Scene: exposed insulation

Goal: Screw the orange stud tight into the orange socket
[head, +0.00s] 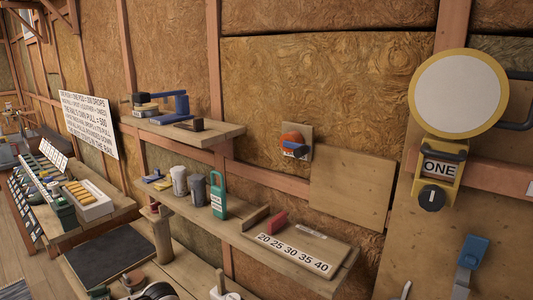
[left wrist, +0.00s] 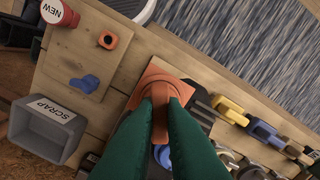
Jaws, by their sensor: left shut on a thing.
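My left gripper (left wrist: 160,98) shows in the left wrist view as two green fingers. It is shut on an orange piece, which I take for the orange stud (left wrist: 159,78); its wide, flat end shows beyond the fingertips and its narrow part runs between them. A small orange block with a dark hole, which looks like the orange socket (left wrist: 102,40), sits on the wooden board up and left of the fingertips, apart from the held piece. What lies under the held piece is hidden. Neither gripper shows in the head view, and my right gripper is in no view.
Yellow and blue parts (left wrist: 230,110) line the right side. The head view shows wall shelves (head: 245,235) and a yellow-rimmed dial (head: 458,92).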

